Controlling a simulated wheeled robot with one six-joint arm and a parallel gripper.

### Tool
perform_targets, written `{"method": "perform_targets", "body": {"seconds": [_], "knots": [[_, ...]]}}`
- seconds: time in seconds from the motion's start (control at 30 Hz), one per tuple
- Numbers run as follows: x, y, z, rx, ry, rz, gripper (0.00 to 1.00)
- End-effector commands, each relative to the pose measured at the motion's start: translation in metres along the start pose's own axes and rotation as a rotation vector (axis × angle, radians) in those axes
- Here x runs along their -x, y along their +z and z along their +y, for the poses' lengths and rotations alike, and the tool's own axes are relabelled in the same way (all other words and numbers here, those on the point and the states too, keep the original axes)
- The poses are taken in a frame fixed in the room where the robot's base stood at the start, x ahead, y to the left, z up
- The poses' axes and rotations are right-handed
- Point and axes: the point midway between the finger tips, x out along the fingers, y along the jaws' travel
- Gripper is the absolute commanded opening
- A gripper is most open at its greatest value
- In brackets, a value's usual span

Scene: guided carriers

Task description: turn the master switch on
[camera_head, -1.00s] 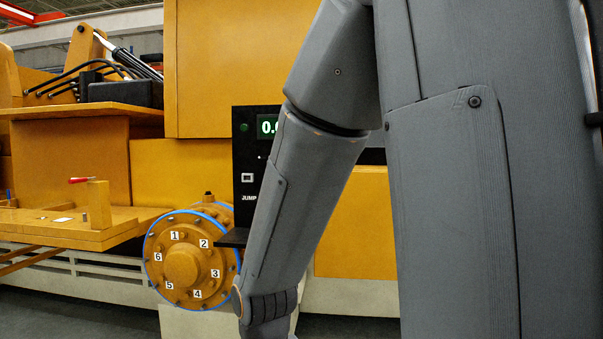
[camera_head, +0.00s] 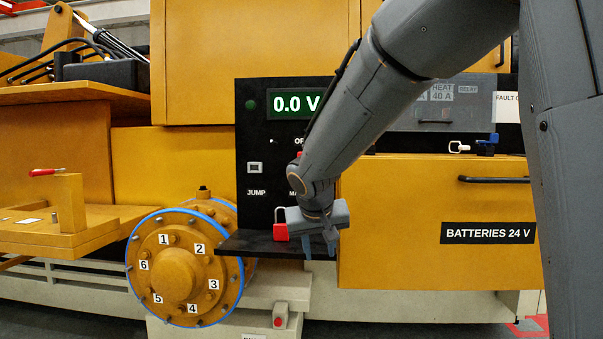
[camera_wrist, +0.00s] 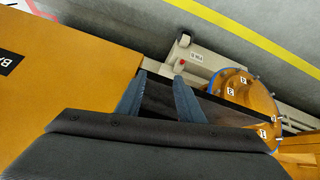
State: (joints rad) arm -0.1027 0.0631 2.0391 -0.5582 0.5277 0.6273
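The black switch panel (camera_head: 262,180) stands at the centre of the head view, with a green display (camera_head: 290,104) reading 0.0 V. The lettering "OF" and "MA" shows beside my arm, which covers the rest. The master switch itself is mostly hidden behind my arm; a small red bit (camera_head: 299,155) shows at the arm's edge and may be part of it. My gripper (camera_head: 320,246) points down in front of the black shelf below the panel. Its two blue-grey fingers are apart and empty in the wrist view (camera_wrist: 159,98).
A red padlock (camera_head: 281,231) is at the black shelf (camera_head: 250,243), close left of my gripper. A flanged hub (camera_head: 178,275) with numbered bolts is lower left. A yellow battery box (camera_head: 400,210) is right. A red-handled lever (camera_head: 46,172) is far left.

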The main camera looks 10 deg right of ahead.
Motion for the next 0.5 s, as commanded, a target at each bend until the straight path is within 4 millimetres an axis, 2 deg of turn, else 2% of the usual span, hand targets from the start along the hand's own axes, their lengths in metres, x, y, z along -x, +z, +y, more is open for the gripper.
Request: {"method": "perform_targets", "body": {"seconds": [0.03,0.1,0.2,0.3,0.33,0.4,0.5], "knots": [[0.007,-0.049,-0.006,-0.027,0.013,0.099,0.34],[0.029,-0.108,-0.009,-0.075,0.029,0.226,0.34],[0.063,-0.174,-0.012,-0.137,0.037,0.375,0.34],[0.091,-0.214,-0.014,-0.183,0.034,0.478,0.34],[0.098,-0.223,-0.014,-0.193,0.034,0.499,0.34],[0.107,-0.235,-0.014,-0.209,0.032,0.532,0.34],[0.109,-0.245,-0.014,-0.218,0.031,0.548,0.34]]}}
